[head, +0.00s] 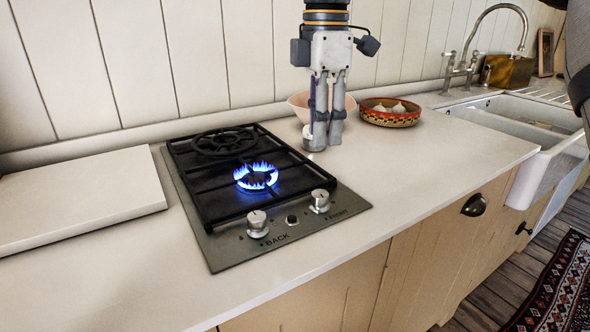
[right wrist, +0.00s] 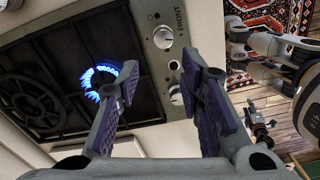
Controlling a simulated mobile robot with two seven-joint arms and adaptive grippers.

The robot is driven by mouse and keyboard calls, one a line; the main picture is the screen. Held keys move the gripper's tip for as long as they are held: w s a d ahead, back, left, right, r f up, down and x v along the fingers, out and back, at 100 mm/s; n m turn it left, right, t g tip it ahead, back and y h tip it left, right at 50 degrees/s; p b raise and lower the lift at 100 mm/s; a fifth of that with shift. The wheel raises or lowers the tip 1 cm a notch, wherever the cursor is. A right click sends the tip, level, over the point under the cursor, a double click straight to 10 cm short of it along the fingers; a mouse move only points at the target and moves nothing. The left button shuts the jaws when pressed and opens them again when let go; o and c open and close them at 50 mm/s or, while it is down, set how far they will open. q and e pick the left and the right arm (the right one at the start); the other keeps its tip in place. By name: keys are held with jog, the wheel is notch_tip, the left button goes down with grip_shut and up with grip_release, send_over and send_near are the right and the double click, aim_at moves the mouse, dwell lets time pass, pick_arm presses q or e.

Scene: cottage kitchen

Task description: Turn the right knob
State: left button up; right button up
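The hob (head: 188,180) has two silver knobs on its front panel. The right knob (head: 320,201) is beside the word FRONT, and the left knob (head: 257,223) is beside BACK. The near burner (head: 257,178) burns with a blue flame; the far burner (head: 224,141) shows none. My right gripper (head: 327,135) hangs fingers down behind the hob's right side, apart from both knobs. In the right wrist view its fingers (right wrist: 160,112) are spread and empty; the right knob (right wrist: 163,38) and left knob (right wrist: 176,94) show beyond them. My left gripper is not in the head view; parts of mine at the right wrist view's edge are unclear.
A pink bowl (head: 298,103) stands behind my right gripper, with a patterned bowl (head: 391,117) to its right. A white board (head: 75,196) lies left of the hob. The sink (head: 518,135) and tap (head: 470,65) are at the right. Countertop (head: 420,170) right of the hob is clear.

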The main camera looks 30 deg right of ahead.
send_over(320, 193)
jog(key=f, duration=0.5)
jog(key=shift+s+f+p, duration=0.3)
jog(key=shift+f+p, duration=0.05)
jog(key=f, duration=0.6)
jog(key=shift+w, duration=0.25)
grip_shut()
